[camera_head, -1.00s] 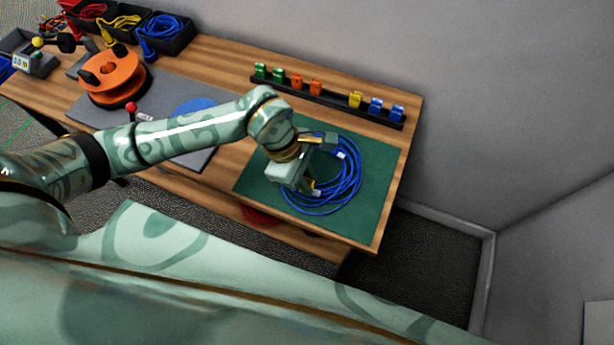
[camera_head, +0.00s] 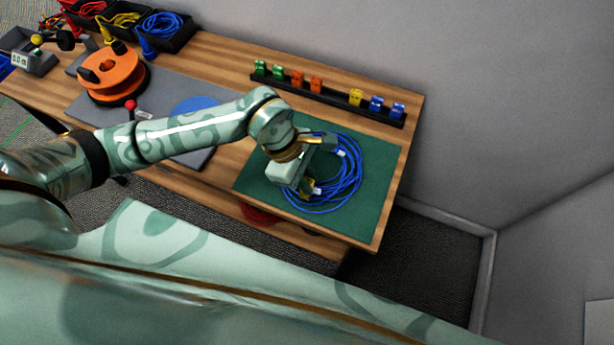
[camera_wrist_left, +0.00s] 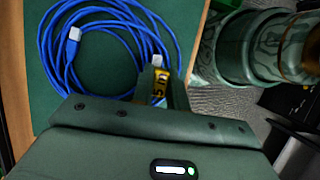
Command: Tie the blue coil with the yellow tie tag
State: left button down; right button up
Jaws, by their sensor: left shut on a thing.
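The blue coil (camera_head: 350,180) lies flat in loops on a green mat (camera_head: 384,165) at the table's near right corner. My left gripper (camera_head: 308,187) points down at the coil's near left side and is shut on the yellow tie tag (camera_wrist_left: 159,87), which has dark lettering. The tag is against or just over the coil's strands; I cannot tell whether it goes around them. The fingers hide part of it. My right gripper is not in view.
A black rack (camera_head: 330,98) with green, orange, yellow and blue tags stands along the table's back edge. An orange reel (camera_head: 112,75) stands on a grey board to the left. Black bins (camera_head: 180,40) of cables are at the far left. The mat's right side is clear.

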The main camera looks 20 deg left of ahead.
pick_arm(q)
jog(key=c, duration=1.3)
grip_release()
jog(key=p+v, duration=0.3)
jog(key=v, duration=1.3)
jog(key=shift+r, duration=0.2)
